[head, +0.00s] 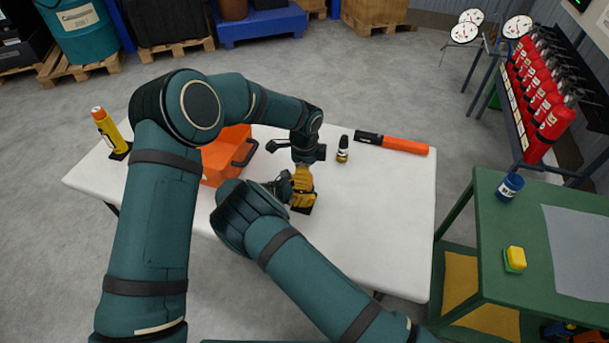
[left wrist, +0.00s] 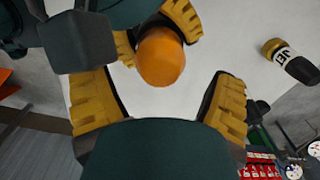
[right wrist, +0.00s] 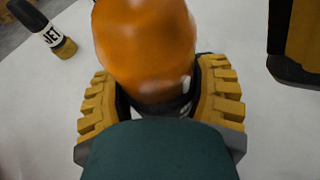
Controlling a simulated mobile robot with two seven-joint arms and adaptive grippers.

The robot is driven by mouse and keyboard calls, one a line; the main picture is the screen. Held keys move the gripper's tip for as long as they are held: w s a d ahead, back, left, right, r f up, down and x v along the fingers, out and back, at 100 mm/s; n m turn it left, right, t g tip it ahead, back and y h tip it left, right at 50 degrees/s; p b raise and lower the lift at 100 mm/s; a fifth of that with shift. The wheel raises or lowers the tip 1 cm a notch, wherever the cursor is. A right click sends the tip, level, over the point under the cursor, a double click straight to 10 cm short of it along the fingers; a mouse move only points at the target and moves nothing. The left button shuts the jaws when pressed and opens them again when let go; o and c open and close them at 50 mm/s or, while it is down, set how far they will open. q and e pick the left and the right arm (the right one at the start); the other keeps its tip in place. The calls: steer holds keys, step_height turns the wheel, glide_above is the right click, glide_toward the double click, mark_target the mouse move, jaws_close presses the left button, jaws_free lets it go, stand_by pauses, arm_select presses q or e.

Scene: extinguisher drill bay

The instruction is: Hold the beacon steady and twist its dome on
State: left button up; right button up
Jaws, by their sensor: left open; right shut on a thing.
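The beacon's orange dome (right wrist: 145,45) stands on a dark base (right wrist: 170,105) in the right wrist view; how firmly it is seated I cannot tell. The dome also shows in the left wrist view (left wrist: 160,57). My right gripper (right wrist: 160,98) is shut on the base, a yellow finger pad on each side. My left gripper (left wrist: 160,103) is open, its yellow pads wide apart, with the dome beyond them and apart from them. In the head view the two grippers meet over the white table and hide most of the beacon.
A small JET-labelled bottle (head: 343,150) and an orange-and-black cylinder (head: 392,143) lie or stand right of the grippers on the table (head: 385,210). An orange bin (head: 222,160) stands left, with a yellow canister (head: 108,132) beyond. The table's right front is clear.

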arm_select(q)
steer(key=shift+f, duration=0.95)
arm_select(e)
steer(key=shift+r, duration=0.1)
arm_select(q)
steer(key=c, duration=1.2)
steer(key=shift+c, duration=0.2)
